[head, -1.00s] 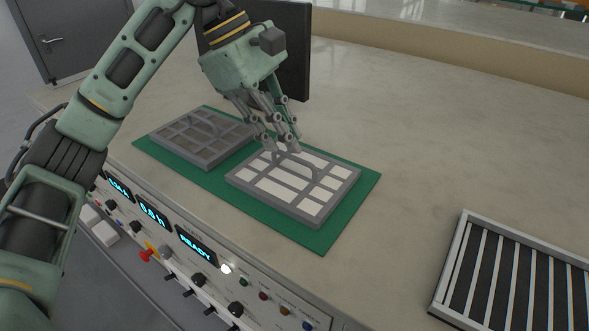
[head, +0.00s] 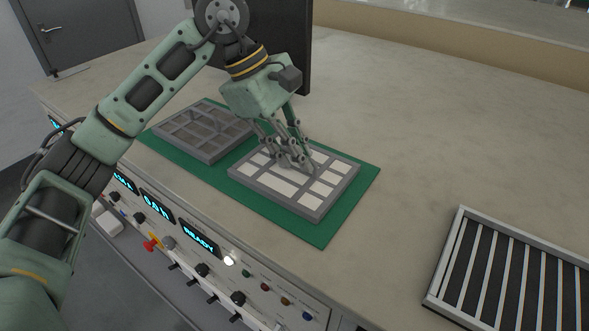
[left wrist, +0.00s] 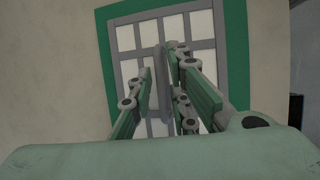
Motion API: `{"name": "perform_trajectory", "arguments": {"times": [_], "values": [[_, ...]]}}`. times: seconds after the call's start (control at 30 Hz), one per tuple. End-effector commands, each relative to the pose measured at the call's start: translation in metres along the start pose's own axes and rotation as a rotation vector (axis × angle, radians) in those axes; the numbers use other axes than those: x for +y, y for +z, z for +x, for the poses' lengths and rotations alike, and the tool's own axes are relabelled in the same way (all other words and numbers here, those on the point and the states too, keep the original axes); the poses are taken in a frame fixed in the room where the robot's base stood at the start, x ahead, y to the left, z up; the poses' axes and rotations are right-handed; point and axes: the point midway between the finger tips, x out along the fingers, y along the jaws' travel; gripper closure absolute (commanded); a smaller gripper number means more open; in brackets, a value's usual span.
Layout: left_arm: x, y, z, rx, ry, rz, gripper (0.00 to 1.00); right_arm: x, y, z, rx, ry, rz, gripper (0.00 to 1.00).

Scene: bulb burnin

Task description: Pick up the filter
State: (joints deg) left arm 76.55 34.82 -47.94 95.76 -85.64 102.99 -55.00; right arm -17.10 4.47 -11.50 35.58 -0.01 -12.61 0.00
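A filter with a grey frame and white panes (head: 268,184) lies flat at the near right of the green mat (head: 326,236). A raised grey handle runs over its middle; my fingers mostly hide it in the head view. My left gripper (head: 298,166) is low over the filter, pointing down at the handle. In the left wrist view the gripper (left wrist: 160,68) has its fingers apart, one on each side of the handle, with the filter (left wrist: 125,38) behind them. I cannot tell whether a finger touches the handle. My right gripper is not in view.
A similar frame with dark panes (head: 206,149) lies beside it on the mat. A slatted rack (head: 455,236) stands at the lower right. A dark upright panel (head: 290,40) stands behind my wrist. Switches and displays (head: 201,248) line the bench front. The bench centre is clear.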

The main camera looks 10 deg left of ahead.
Motion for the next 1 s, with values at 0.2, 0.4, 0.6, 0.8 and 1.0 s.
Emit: {"name": "perform_trajectory", "arguments": {"times": [0.2, 0.4, 0.6, 0.8, 1.0], "values": [[-0.0001, -0.0003, 0.0005, 0.0, 0.0, -0.001, 0.97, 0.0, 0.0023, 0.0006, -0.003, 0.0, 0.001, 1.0], [-0.0001, -0.0004, 0.0005, 0.0, 0.0, -0.001, 1.0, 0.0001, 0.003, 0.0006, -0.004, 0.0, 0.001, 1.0], [-0.0001, -0.0004, 0.0005, 0.0, 0.0, -0.001, 1.0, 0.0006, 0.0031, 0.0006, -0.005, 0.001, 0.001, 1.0], [0.0, -0.0003, 0.0002, 0.0, 0.0, -0.001, 1.0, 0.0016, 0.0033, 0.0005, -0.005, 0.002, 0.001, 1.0], [0.0006, 0.0009, -0.0026, 0.0, 0.0, -0.001, 1.0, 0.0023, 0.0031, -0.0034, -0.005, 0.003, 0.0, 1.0]]}}
